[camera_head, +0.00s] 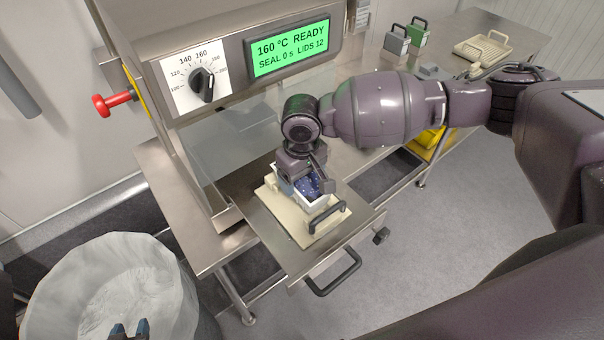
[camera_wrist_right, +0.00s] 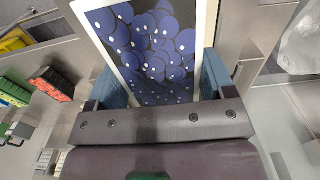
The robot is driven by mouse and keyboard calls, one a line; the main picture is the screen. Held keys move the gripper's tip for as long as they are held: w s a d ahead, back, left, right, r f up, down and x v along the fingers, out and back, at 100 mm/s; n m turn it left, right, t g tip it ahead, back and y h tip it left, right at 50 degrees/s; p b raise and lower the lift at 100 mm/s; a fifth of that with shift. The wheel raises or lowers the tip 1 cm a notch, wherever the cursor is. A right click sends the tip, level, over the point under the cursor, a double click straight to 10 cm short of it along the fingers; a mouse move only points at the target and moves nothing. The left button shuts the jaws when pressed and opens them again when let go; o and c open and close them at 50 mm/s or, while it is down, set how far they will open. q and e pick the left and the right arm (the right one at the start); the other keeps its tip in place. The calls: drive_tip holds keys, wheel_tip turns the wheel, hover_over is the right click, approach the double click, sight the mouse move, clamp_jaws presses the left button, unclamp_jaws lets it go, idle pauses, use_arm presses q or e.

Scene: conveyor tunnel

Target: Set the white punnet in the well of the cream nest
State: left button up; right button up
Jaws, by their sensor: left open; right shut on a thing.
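The white punnet (camera_head: 314,203), filled with dark blue berries, is over the cream nest (camera_head: 277,216) in the head view. My right gripper (camera_head: 306,184) is shut on it from above. In the right wrist view, the punnet's white rim (camera_wrist_right: 111,53) and berries show between the two blue fingers of my right gripper (camera_wrist_right: 160,78). The nest's well is hidden by the punnet and gripper, so I cannot tell whether the punnet touches its floor. My left gripper (camera_head: 130,329) is open and empty at the bottom left, in front of the lined bin.
The nest lies on a steel drawer (camera_head: 290,262) with a dark handle (camera_head: 333,274), below the sealing machine's green display (camera_head: 290,47). A bin with a pale liner (camera_head: 60,290) stands at left. Grey (camera_head: 397,42) and green (camera_head: 417,33) handled items and a cream tray (camera_head: 482,50) stand on the far bench.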

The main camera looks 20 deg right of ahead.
drive_tip(key=shift+f, duration=1.9)
drive_tip(key=o, duration=1.3)
drive_tip(key=shift+c, duration=0.2)
wheel_tip(320, 180, up, 11)
drive_tip(key=shift+f, duration=0.1)
